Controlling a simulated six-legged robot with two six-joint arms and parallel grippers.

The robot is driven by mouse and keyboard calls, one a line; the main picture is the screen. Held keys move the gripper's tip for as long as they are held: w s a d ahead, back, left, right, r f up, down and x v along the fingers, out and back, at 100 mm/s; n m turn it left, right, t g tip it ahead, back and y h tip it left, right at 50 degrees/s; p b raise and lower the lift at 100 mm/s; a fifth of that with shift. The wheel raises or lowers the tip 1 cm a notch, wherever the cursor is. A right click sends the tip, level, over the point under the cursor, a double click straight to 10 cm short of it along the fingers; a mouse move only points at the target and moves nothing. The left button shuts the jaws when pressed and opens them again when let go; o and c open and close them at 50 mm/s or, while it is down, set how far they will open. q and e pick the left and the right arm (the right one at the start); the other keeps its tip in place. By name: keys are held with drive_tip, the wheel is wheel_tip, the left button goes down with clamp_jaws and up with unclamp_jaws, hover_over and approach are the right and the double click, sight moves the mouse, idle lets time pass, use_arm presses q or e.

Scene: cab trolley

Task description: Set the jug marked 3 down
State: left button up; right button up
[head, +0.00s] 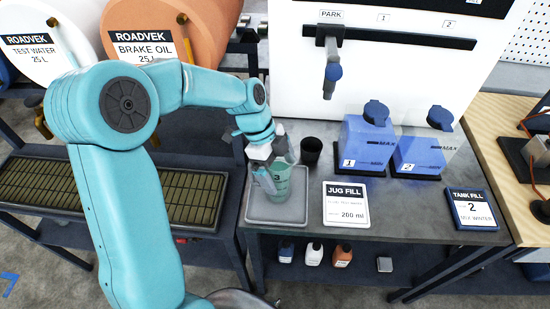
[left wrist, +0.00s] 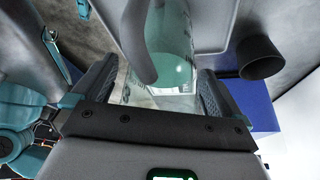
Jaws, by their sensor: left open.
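The jug marked 3 (head: 281,189) is clear with a green tint. It stands in the grey tray (head: 262,215) on the trolley top. My left gripper (head: 268,166) is at the jug's left and upper side, partly hiding it. In the left wrist view, the jug (left wrist: 172,65) and its grey handle (left wrist: 138,42) show between the two spread fingers (left wrist: 155,92). The jaws are open. Whether a finger touches the jug cannot be told. My right gripper is not in view.
A black cup (head: 311,150) stands just behind and right of the tray. The JUG FILL card (head: 345,204) lies to its right. Blue containers marked 1 (head: 366,143) and 2 (head: 418,155) stand further right. A lever (head: 331,75) hangs from the white panel.

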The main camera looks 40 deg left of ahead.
use_arm(q)
drive_tip(key=b+v, duration=0.1)
drive_tip(key=v, duration=1.1)
drive_tip(key=shift+w, duration=0.1)
drive_tip(key=shift+d+r, duration=0.1)
